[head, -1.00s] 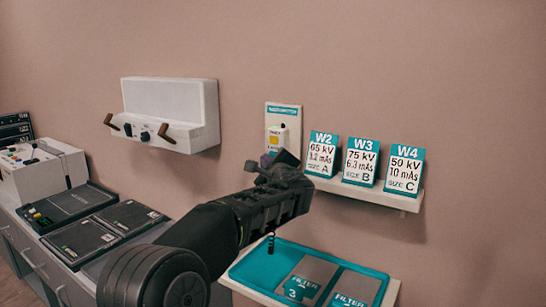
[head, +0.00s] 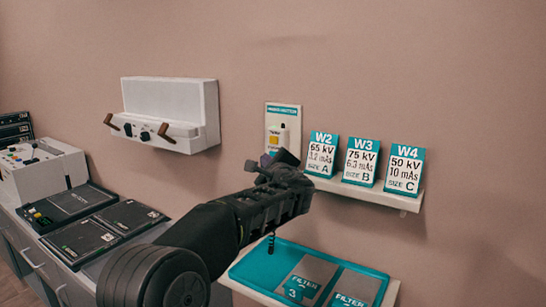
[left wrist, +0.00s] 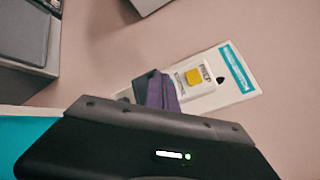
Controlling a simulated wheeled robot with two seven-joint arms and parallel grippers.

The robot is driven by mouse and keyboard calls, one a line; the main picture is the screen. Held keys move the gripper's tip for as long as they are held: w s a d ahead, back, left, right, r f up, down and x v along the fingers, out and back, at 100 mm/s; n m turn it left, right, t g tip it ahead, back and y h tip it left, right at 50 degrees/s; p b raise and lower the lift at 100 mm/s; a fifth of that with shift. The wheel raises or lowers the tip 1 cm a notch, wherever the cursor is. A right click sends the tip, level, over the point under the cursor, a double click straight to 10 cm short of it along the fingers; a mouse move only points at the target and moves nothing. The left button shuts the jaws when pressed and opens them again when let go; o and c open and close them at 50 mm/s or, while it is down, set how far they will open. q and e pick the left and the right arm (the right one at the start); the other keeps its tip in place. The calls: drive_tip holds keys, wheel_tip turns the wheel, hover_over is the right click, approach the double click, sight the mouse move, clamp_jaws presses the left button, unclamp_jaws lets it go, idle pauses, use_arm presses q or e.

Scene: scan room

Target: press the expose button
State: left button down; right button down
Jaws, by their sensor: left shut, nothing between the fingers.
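A white wall panel (head: 296,125) with a teal header hangs left of the card shelf. It carries a white block with a yellow square button (left wrist: 194,76), which shows in the left wrist view with a small dark spot beside it. I cannot read its lettering or tell for sure which part is the expose button. My left gripper (head: 272,158) is at the panel's lower end in the head view. In the left wrist view its purple-grey fingertips (left wrist: 158,90) are shut, empty, and cover part of the panel's lower end. I cannot tell whether they touch it. My right gripper is out of view.
A shelf (head: 376,194) with cards W2, W3 and W4 is right of the gripper. A teal tray (head: 247,271) with filter plates lies below. A white wall unit (head: 172,100) with brown handles is left. A control console (head: 40,172) and dark cassettes (head: 97,240) stand on the left counter.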

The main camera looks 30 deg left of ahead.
use_arm(q)
drive_tip(key=shift+w, duration=0.15)
idle(0.4)
drive_tip(key=shift+w, duration=0.25)
drive_tip(key=shift+w, duration=0.45)
idle(0.8)
drive_tip(key=shift+s, duration=0.1)
drive_tip(key=shift+s+b, duration=0.55)
drive_tip(key=shift+s, duration=0.2)
drive_tip(key=shift+s, duration=0.1)
